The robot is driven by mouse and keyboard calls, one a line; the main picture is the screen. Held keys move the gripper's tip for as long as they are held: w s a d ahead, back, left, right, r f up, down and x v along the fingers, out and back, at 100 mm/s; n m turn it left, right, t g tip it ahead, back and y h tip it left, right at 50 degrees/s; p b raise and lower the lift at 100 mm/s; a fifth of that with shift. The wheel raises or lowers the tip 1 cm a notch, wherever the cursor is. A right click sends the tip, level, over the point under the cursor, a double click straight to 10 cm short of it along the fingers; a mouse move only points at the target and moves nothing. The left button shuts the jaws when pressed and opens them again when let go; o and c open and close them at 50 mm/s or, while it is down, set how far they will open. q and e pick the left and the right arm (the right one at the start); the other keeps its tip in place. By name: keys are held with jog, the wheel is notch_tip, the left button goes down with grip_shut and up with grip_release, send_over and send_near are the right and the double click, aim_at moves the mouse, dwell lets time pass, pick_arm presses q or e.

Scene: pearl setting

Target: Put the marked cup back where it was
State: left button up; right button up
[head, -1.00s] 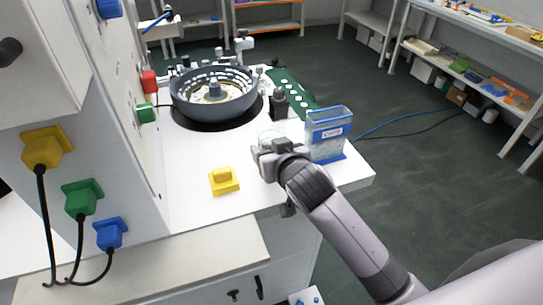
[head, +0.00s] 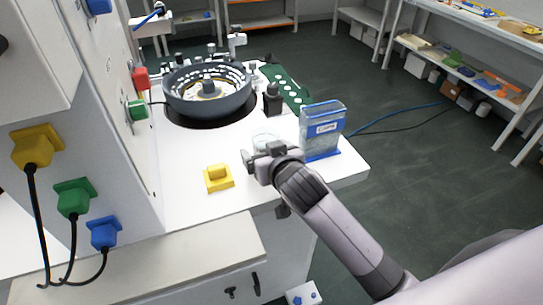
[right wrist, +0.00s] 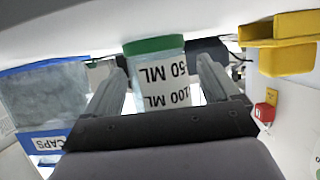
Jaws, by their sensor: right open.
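The marked cup (head: 264,140) is clear and stands on the white worktop, just beyond my right gripper (head: 262,153) in the head view. In the right wrist view, which is upside down, the cup (right wrist: 160,85) shows 50 ML and 100 ML markings and a green band at its base end. My right gripper (right wrist: 162,75) is open, with one finger on each side of the cup; whether either finger touches it I cannot tell. Part of the cup is hidden behind the gripper. My left gripper is not in view.
A blue-framed clear caps box (head: 321,130) stands close right of the gripper. A yellow block (head: 218,178) sits to the left. A dark round bowl feeder (head: 208,92), a black bottle (head: 272,100) and a green tray (head: 290,90) are behind. The worktop's front edge is near.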

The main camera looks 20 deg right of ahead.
jog(key=v, duration=1.2)
jog(key=shift+d, duration=0.1)
jog(key=s+d+f+n+g, duration=0.1)
jog(key=s+d+f+g, duration=0.35)
jog(key=s+f, duration=0.4)
jog(key=s+d+f+n+g, duration=0.1)
jog(key=s+d+f+g, duration=0.2)
jog(key=s+f+g, duration=0.55)
jog(key=w+a+f+t+y, duration=0.1)
jog(key=w+a+f+t, duration=0.2)
jog(key=f+t, duration=0.4)
jog(key=t, duration=0.3)
jog(key=shift+w+a+y, duration=0.2)
jog(key=shift+w+y, duration=0.05)
jog(key=shift+y, duration=0.15)
